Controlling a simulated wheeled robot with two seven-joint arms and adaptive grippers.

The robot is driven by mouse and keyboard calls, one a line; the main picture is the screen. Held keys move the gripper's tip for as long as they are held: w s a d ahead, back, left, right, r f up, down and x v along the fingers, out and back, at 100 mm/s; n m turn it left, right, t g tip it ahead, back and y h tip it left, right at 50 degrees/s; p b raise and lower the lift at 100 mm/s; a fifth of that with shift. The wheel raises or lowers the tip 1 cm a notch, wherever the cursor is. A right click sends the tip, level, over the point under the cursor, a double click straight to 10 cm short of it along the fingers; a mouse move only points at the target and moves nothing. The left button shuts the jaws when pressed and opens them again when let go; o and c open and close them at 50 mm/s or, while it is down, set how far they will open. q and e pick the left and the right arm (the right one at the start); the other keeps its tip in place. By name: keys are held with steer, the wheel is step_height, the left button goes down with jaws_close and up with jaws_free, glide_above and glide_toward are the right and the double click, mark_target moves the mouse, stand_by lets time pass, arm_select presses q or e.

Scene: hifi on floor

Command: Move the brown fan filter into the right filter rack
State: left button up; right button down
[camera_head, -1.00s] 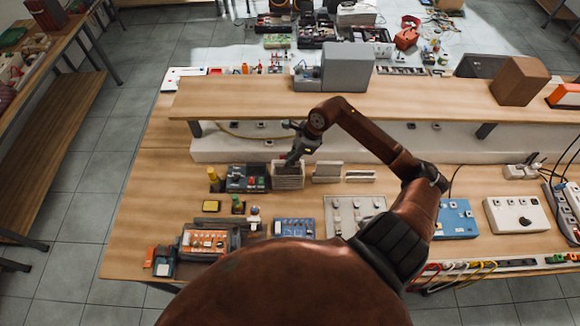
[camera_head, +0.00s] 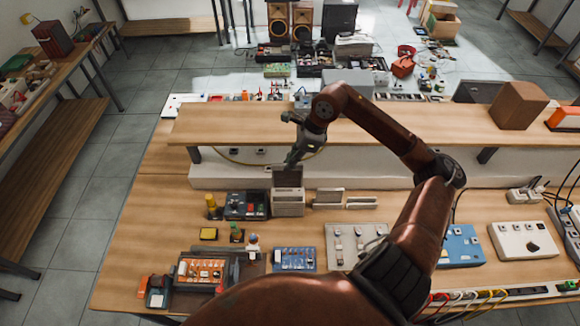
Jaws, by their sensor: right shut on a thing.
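My right gripper (camera_head: 291,162) reaches down over the back of the bench and is shut on a dark brown flat panel, the brown fan filter (camera_head: 287,177). The filter stands upright just above a pale slotted box, a filter rack (camera_head: 289,207); its lower edge is at or behind the rack's top, and I cannot tell whether it is clear of it. To the right are a pale upright piece (camera_head: 328,197) and a low pale rack-like piece (camera_head: 362,203). I cannot tell which of these is the right filter rack. My left gripper is not in view.
A dark tool tray (camera_head: 245,205) sits close left of the rack. A switch panel (camera_head: 352,244) lies in front.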

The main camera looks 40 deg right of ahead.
steer(key=shift+r+p, duration=1.2)
steer(key=shift+r, duration=1.95)
steer(key=shift+a+f, duration=0.1)
steer(key=shift+f, duration=0.05)
